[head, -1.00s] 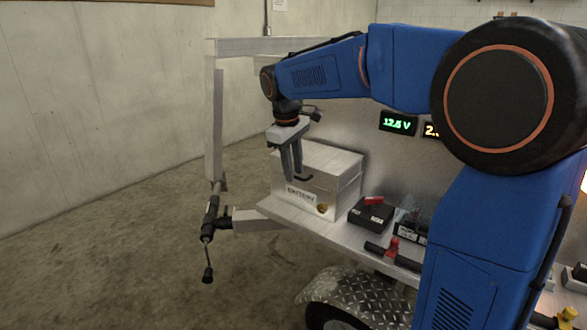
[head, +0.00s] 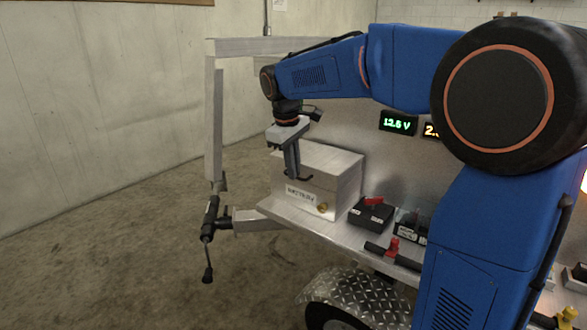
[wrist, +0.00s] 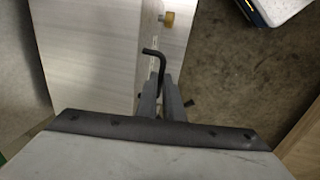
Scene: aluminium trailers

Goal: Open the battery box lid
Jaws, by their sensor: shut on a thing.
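The battery box (head: 307,198) is a pale metal box at the far left end of the trailer deck, with a label and a brass knob (head: 322,208) on its front. Its lid (head: 335,157) looks closed. My gripper (head: 299,178) points down in front of the box's front face, near the lid's front edge. Its fingers are close together on a thin black hooked rod (wrist: 162,66). In the wrist view, the hook's bent tip points left over the box, and the brass knob (wrist: 167,18) is beyond it. I cannot tell whether the hook touches the box.
A black block with a red top (head: 371,211) and other small black parts stand on the deck to the right. A trailer post (head: 214,120) and a coupling (head: 210,218) are at left. A patterned wheel guard (head: 345,297) is below. The floor at left is clear.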

